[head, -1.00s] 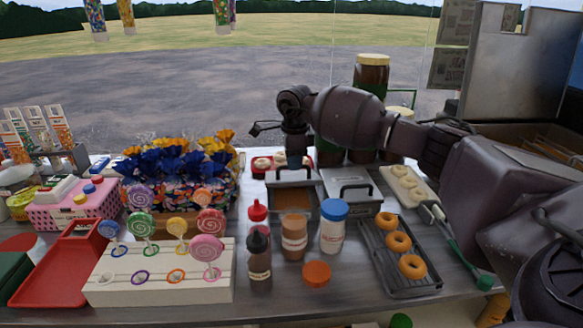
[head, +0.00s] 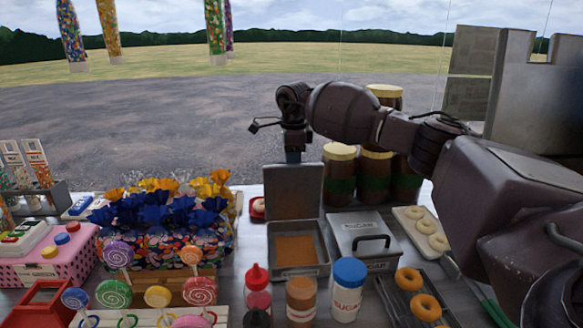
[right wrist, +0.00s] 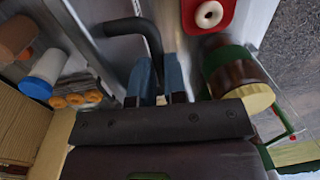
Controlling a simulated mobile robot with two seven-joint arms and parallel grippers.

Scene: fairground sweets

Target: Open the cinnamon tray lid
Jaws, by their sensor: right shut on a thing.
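The cinnamon tray (head: 298,271) is a metal box with brown powder in it, at the middle of the table in the head view. Its grey lid (head: 293,192) stands about upright at the tray's back edge, so the powder is exposed. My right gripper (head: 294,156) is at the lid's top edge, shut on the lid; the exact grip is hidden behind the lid. My left gripper is not in view.
A closed tray (head: 362,234) with a black handle stands just right. Jars with yellow lids (head: 340,175) stand behind it. Bottles (head: 301,300) stand in front, and wrapped sweets (head: 160,235) stand to the left. Doughnuts (head: 424,307) lie at the front right.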

